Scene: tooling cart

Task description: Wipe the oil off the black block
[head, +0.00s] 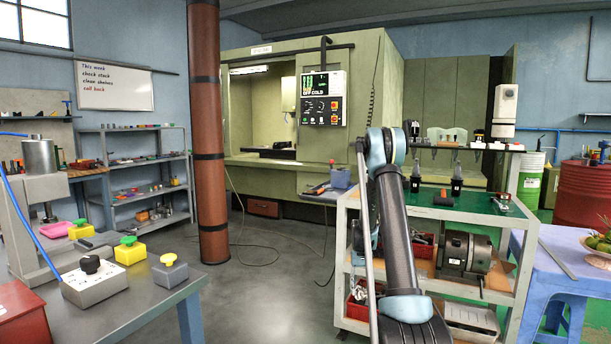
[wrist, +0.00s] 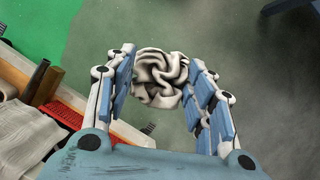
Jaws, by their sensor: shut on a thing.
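In the wrist view my gripper (wrist: 162,72) is shut on a crumpled white rag (wrist: 160,92) with dark streaks. The rag sits bunched between the two blue-padded fingers, with bare grey floor behind it. In the head view my arm rises in front of the cart, and I cannot make out the gripper or the rag there. A small black block with an orange end (head: 443,199) lies on the green top of the cart (head: 475,206), right of my arm. I cannot tell for sure that it is the task's block, and no oil can be made out.
Two black tool holders (head: 456,180) stand behind that block. A chuck (head: 462,252) sits on the shelf below. A blue table (head: 565,265) is at the right, a workbench (head: 150,306) at the left, with open floor between bench and cart.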

